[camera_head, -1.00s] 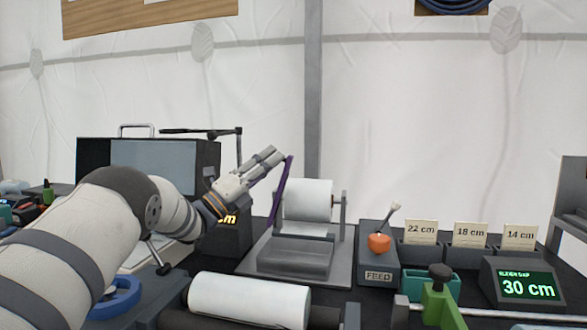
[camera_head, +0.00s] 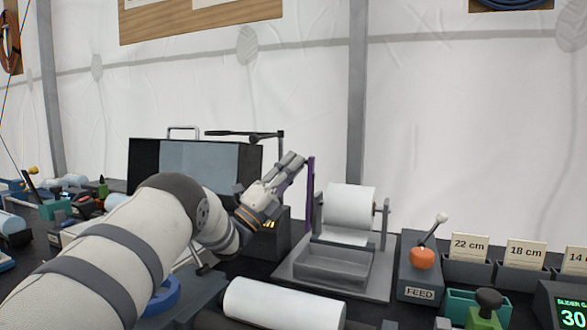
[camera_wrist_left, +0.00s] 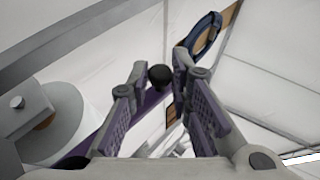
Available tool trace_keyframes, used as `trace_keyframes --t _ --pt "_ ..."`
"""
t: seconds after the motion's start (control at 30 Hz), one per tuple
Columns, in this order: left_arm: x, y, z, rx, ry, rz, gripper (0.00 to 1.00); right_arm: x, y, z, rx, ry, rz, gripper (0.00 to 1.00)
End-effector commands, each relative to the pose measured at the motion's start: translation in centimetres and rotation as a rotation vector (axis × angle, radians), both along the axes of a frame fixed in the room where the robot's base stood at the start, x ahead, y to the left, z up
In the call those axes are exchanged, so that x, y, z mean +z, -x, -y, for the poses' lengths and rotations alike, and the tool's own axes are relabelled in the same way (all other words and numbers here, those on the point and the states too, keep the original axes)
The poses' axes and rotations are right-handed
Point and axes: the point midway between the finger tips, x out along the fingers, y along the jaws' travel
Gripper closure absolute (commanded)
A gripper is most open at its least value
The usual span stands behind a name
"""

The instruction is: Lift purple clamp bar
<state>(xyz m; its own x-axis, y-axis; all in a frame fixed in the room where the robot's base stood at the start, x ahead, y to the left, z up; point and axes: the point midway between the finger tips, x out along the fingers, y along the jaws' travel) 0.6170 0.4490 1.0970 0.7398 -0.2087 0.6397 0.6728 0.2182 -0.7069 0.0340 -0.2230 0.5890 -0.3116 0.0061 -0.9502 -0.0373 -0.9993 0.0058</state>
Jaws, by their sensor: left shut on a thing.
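The purple clamp bar (camera_head: 310,188) stands nearly upright at the left side of the grey roll stand (camera_head: 385,288). My left gripper (camera_head: 298,163) is at its upper end, with the fingers coming in from the left. In the left wrist view the bar (camera_wrist_left: 88,146) runs slanting behind the fingers. A black knob (camera_wrist_left: 160,76) at its end sits between the fingertips, and my left gripper (camera_wrist_left: 161,86) is shut on it. The white roll (camera_head: 350,204) sits in the stand, right of the bar. My right gripper is not in view.
A feed box with an orange-based lever (camera_head: 422,257) stands right of the stand. Cards marked 22 cm (camera_head: 468,246) and 18 cm (camera_head: 525,252) are beyond it. A white cylinder (camera_head: 284,303) lies in front. A dark case (camera_head: 196,166) stands behind my left arm.

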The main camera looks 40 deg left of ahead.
Motion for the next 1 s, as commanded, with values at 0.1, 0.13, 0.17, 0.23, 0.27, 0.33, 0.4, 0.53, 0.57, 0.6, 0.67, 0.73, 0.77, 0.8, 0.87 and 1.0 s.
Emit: trace_keyframes --t 0.1,0.13,0.17,0.23,0.27,0.33,0.4,0.53,0.57,0.6,0.67,0.73,0.77,0.8,0.87,1.0 --pt "0.1 0.0 0.0 0.001 0.0 0.002 0.74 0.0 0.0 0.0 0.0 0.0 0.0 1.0" --pt "0.1 0.0 0.0 0.001 0.0 0.002 0.67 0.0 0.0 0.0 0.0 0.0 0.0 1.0" --pt "0.1 0.0 0.0 0.0 -0.001 0.002 0.63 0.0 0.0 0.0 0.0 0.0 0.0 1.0" --pt "0.1 0.0 0.0 0.0 -0.001 0.002 0.63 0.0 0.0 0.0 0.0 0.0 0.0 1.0" --pt "0.1 0.0 0.0 0.0 -0.001 0.001 0.63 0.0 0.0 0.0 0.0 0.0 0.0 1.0" --pt "0.1 0.0 0.0 0.0 -0.001 0.001 0.63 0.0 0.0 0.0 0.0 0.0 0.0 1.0" --pt "0.1 0.0 0.0 0.0 -0.001 0.001 0.63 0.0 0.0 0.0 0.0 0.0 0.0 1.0" --pt "1.1 0.0 0.0 -0.001 -0.001 0.002 0.63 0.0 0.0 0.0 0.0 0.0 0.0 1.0" --pt "1.8 0.0 0.0 -0.001 -0.002 0.004 0.63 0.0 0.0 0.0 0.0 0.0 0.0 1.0" --pt "2.8 0.0 0.0 0.0 -0.002 0.006 0.63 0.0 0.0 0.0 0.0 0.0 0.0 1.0" --pt "4.5 0.0 0.1 0.0 -0.004 0.007 0.63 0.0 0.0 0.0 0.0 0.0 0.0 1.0" --pt "6.2 0.1 0.1 0.0 -0.002 0.007 0.63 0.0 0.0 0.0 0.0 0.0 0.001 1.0" --pt "6.9 0.1 0.1 0.001 -0.003 0.007 0.63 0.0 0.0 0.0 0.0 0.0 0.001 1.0" --pt "7.7 0.1 0.1 -0.001 -0.001 0.006 0.63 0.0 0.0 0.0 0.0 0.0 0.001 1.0" --pt "8.8 0.0 0.1 0.0 -0.003 0.005 0.63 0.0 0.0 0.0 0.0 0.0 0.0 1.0" --pt "10.0 0.0 0.0 0.001 0.0 0.002 0.63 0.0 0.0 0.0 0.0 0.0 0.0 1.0"
